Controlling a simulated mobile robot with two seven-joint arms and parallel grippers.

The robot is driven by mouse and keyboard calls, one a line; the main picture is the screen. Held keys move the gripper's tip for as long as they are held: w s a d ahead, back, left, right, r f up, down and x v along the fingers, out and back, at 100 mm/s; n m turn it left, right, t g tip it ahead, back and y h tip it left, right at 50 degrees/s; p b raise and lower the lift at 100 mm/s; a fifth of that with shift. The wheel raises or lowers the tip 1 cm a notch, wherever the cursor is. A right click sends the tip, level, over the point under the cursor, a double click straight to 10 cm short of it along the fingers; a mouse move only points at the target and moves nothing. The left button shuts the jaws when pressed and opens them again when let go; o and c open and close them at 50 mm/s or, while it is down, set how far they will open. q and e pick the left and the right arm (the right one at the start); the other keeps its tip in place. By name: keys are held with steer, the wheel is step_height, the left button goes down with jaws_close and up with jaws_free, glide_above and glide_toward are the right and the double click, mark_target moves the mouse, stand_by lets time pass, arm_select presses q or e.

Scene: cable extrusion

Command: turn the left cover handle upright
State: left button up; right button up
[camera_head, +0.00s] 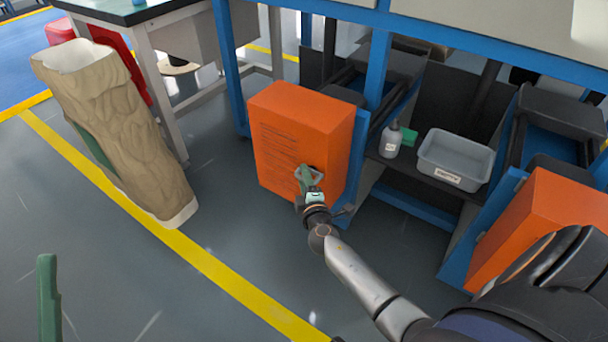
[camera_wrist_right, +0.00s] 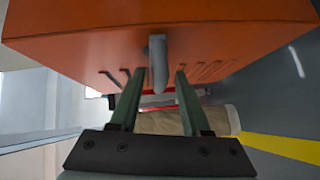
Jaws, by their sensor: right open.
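My right gripper (camera_head: 308,176) is at the front of this cover. Its two green fingers (camera_wrist_right: 160,85) are open, one on each side of the handle, with gaps visible. In the head view the gripper largely hides the handle, so its tilt is unclear there. One green finger of my left gripper (camera_head: 48,298) shows at the lower left edge.
A second orange cover (camera_head: 545,225) stands at the right, partly behind my arm. A grey bin (camera_head: 455,160) and a bottle (camera_head: 391,140) sit on a low shelf between the covers. A tall brown sack-like container (camera_head: 120,125) stands at left. The floor in front is clear.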

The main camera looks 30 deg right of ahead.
jaws_close()
stand_by(0.4)
